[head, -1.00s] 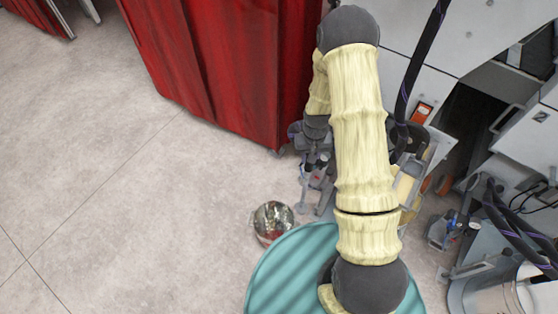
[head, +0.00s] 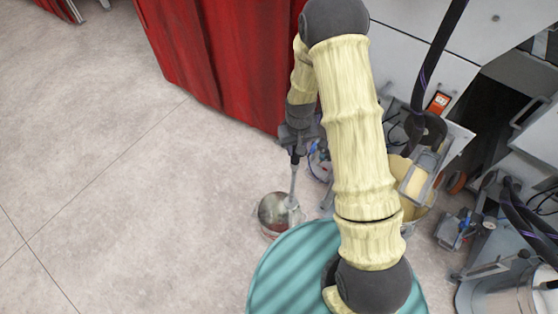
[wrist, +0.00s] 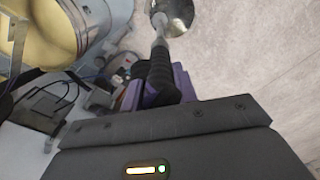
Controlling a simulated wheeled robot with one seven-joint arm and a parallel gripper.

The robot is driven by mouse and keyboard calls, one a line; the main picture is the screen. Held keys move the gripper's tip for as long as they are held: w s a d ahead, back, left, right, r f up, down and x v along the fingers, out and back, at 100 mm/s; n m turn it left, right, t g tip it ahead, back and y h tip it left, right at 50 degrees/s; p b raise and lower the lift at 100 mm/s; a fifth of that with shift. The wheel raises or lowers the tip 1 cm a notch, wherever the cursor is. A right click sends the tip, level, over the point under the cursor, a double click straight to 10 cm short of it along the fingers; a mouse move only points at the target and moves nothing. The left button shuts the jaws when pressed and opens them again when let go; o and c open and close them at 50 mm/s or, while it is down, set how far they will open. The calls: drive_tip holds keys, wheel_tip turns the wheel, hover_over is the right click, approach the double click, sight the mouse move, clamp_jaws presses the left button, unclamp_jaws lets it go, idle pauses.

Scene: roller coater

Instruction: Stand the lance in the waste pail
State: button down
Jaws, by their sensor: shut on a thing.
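The lance (head: 292,182) is a thin grey rod with a black ribbed grip, which shows in the wrist view (wrist: 159,72). My gripper (wrist: 160,90) has purple fingers and is shut on this black grip. In the head view my gripper (head: 298,138) is up and behind the pail, partly hidden by dark wrist parts. The waste pail (head: 270,213) is a small shiny metal bucket on the floor; its top edge also shows in the wrist view (wrist: 178,10). The lance slants down, and its lower end overlaps the pail's right side. I cannot tell whether it is inside or above the rim.
A red curtain (head: 225,60) hangs behind. A larger container with yellowish contents (head: 422,190) stands right of my arm, near grey machine panels (head: 440,40) and hanging dark hoses (head: 440,60). The floor to the left is clear.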

drive_tip(key=shift+n, duration=0.9)
drive_tip(key=a+b, duration=0.1)
drive_tip(key=a, duration=0.1)
drive_tip(key=s+a+f+b, duration=0.1)
drive_tip(key=a+b, duration=0.1)
drive_tip(key=a, duration=0.1)
drive_tip(key=shift+s+a+f, duration=0.25)
drive_tip(key=shift+a, duration=0.05)
drive_tip(key=shift+r, duration=0.1)
wheel_tip(320, 180, down, 26)
drive_tip(key=b, duration=1.5)
drive_tip(key=shift+b, duration=0.4)
drive_tip(key=shift+f+b, duration=0.6)
drive_tip(key=shift+f, duration=0.65)
drive_tip(key=c, duration=1)
unclamp_jaws()
drive_tip(key=shift+r, duration=0.1)
wheel_tip(320, 180, up, 17)
drive_tip(key=p, duration=0.4)
drive_tip(key=shift+r, duration=0.15)
